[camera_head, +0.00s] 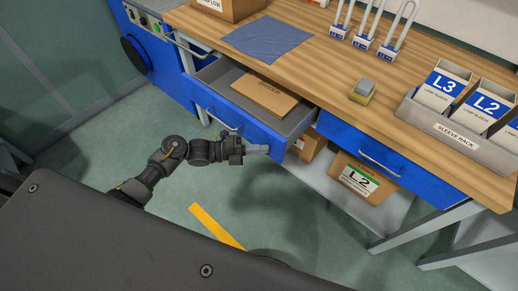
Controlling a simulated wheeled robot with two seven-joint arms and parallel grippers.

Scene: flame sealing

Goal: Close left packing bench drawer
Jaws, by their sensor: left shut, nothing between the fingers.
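The left packing bench drawer (233,121) has a blue front and is pulled out from under the wooden bench top (290,66). A flat brown cardboard piece (264,95) lies inside it. My left gripper (264,149) is shut and empty. It is just in front of the drawer front, near its right end and to the right of the drawer handle (222,119). I cannot tell whether it touches the front. My right gripper is not in view.
The right drawer (390,158) is shut. A sleeve rack (452,128), a blue cloth (267,38) and a small sponge-like block (362,91) are on the bench. Cardboard boxes, one marked L2 (357,181), stand on the lower shelf (385,215). Floor left of the bench is clear.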

